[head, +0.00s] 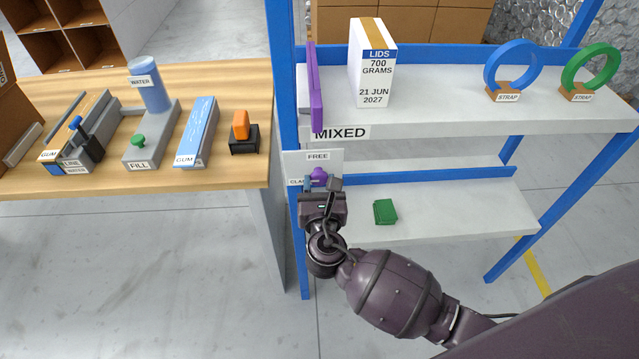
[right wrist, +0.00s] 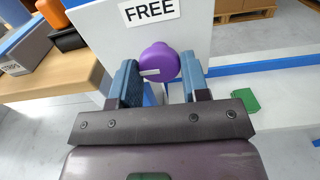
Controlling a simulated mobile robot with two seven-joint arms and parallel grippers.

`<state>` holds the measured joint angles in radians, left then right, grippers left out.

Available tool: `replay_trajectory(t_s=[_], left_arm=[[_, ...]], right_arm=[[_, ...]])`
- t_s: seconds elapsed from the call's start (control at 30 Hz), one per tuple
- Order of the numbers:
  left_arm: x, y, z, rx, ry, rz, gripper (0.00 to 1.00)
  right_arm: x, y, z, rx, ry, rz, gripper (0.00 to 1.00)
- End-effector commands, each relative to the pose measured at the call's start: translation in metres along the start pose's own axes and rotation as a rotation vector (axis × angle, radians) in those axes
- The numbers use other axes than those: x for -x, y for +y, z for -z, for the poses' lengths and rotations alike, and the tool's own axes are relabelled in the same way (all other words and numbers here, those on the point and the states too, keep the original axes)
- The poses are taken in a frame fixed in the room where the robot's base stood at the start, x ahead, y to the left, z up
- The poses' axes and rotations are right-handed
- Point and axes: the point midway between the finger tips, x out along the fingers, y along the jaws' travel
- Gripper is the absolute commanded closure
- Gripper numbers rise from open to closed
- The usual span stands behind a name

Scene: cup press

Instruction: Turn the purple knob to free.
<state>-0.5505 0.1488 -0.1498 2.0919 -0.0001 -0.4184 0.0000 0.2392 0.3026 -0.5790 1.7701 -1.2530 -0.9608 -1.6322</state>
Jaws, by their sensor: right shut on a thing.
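The purple knob (head: 318,175) is on a pale upright panel (head: 330,160) fixed at the shelf's left post. A FREE label (head: 318,156) is above the knob, and a partly hidden label starting "CLA" (head: 296,182) is to its left. In the right wrist view the knob (right wrist: 160,62) has a white mark (right wrist: 149,72) pointing left, not up at FREE. My right gripper (head: 321,184) is shut on the knob, with one blue finger on each side; the fingers also show in the right wrist view (right wrist: 166,84). My left gripper is out of view.
A green block (head: 385,211) lies on the lower shelf, right of my gripper. The wooden table (head: 230,180) with labelled fixtures is left. A purple upright piece (head: 315,85) and lids box (head: 372,62) are above.

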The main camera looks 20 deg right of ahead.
Motion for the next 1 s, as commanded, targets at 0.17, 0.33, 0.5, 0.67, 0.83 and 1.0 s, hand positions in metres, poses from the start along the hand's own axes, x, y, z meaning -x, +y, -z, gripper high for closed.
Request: replay_trajectory(t_s=[0.17, 0.33, 0.5, 0.67, 0.83, 1.0], left_arm=[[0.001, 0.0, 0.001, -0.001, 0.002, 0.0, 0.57], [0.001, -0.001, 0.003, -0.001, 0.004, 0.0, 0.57], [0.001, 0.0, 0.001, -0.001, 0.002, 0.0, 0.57], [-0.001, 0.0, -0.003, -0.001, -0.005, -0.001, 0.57], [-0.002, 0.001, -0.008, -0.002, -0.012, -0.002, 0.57], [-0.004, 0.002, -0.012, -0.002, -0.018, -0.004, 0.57]], right_arm=[[0.0, 0.0, 0.0, -0.069, 0.001, 0.003, 0.81], [0.0, 0.0, 0.0, -0.192, 0.002, 0.003, 0.81], [0.001, 0.001, 0.001, -0.347, 0.003, 0.003, 0.81], [0.001, 0.001, 0.002, -0.5, 0.003, 0.003, 0.81], [0.001, 0.001, 0.003, -0.662, 0.003, 0.003, 0.81], [0.001, 0.001, 0.003, -0.824, 0.004, 0.004, 0.81]])
